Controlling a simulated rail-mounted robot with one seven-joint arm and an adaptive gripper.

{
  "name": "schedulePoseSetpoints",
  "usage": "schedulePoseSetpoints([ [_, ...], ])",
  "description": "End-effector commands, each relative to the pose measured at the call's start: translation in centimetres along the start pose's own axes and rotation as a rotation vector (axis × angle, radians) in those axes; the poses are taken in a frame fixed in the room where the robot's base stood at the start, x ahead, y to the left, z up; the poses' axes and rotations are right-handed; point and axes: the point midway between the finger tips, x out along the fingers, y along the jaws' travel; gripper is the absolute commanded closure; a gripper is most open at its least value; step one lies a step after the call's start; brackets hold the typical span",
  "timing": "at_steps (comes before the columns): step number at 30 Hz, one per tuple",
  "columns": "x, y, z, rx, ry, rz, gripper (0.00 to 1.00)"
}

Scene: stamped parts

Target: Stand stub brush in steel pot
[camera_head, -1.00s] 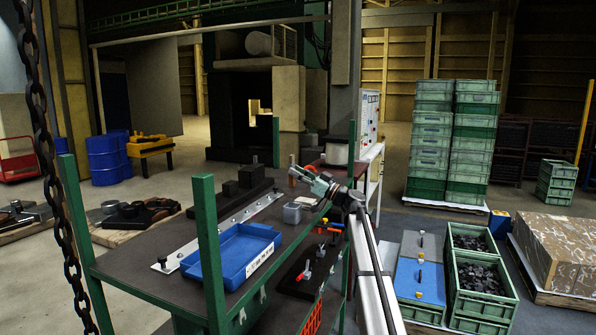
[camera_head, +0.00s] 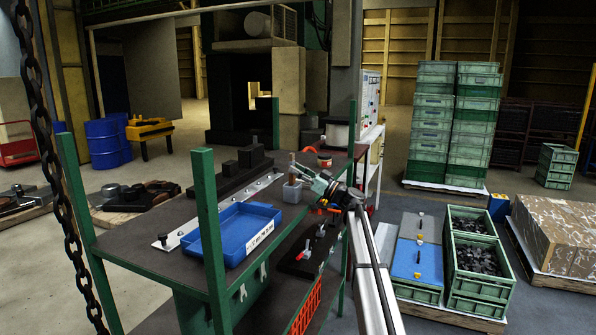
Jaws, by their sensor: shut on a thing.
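My gripper (camera_head: 296,170) is shut on the stub brush (camera_head: 292,158), whose brown upper end stands up above the fingers, about upright. The fingers hide its middle. A small grey container (camera_head: 291,193), which looks like the steel pot, stands on the dark bench top just below the gripper. The lower end of the brush is close over or at its mouth. I cannot tell whether it is inside or touching.
A blue tray (camera_head: 236,235) lies on the bench (camera_head: 150,225), left of the container. Dark blocks (camera_head: 245,163) stand behind, and an orange-red ring (camera_head: 325,159) lies beyond my gripper. Green posts (camera_head: 208,215) rise at the bench edges.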

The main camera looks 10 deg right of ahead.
Motion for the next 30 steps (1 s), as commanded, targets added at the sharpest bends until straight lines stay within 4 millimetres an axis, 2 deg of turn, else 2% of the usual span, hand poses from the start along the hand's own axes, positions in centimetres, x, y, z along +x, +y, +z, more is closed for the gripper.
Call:
schedulePoseSetpoints([
  [1, -0.3, 0.0, 0.7, 0.0, 0.0, 0.0, 1.0],
  [12, -1.1, 0.0, 2.7, 0.0, 0.0, 0.0, 1.0],
  [27, -1.3, 0.0, 3.1, 0.0, 0.0, 0.0, 1.0],
  [28, -1.3, 0.0, 3.1, 0.0, 0.0, 0.0, 0.66],
  [30, -1.3, 0.0, 3.1, 0.0, 0.0, 0.0, 0.42],
])
